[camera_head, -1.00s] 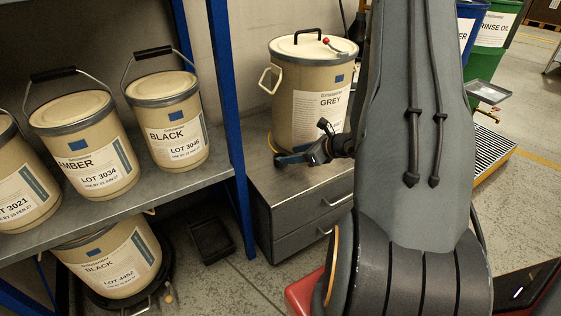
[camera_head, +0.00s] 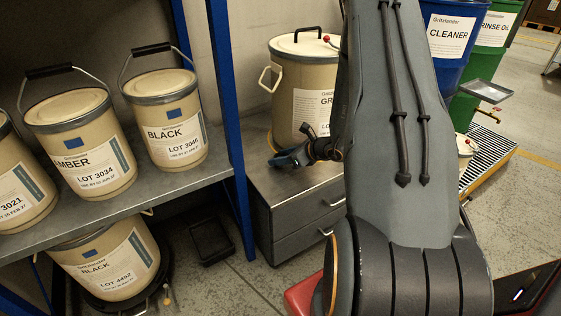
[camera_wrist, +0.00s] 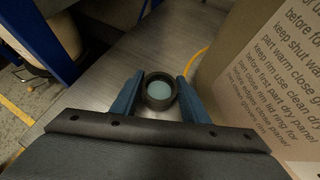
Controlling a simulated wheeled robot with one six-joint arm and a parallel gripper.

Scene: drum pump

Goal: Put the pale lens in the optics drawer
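The pale lens (camera_wrist: 159,91), a pale teal disc in a dark round ring, is between the two blue fingers of my gripper (camera_wrist: 160,84) in the wrist view. The fingers stand close on either side of the ring; I cannot tell whether they touch it. In the head view my gripper (camera_head: 291,159) is low over the top of a grey drawer cabinet (camera_head: 262,176), and I cannot make out the lens there. The cabinet has an upper drawer (camera_head: 310,212) and a lower drawer (camera_head: 305,242), both looking shut. No drawer label is readable.
A beige GREY drum (camera_head: 300,85) stands on the cabinet just behind my gripper; its lettered side (camera_wrist: 265,75) is close on the right in the wrist view. A blue rack post (camera_head: 228,110) stands left of the cabinet. A dark tray (camera_head: 211,240) lies on the floor.

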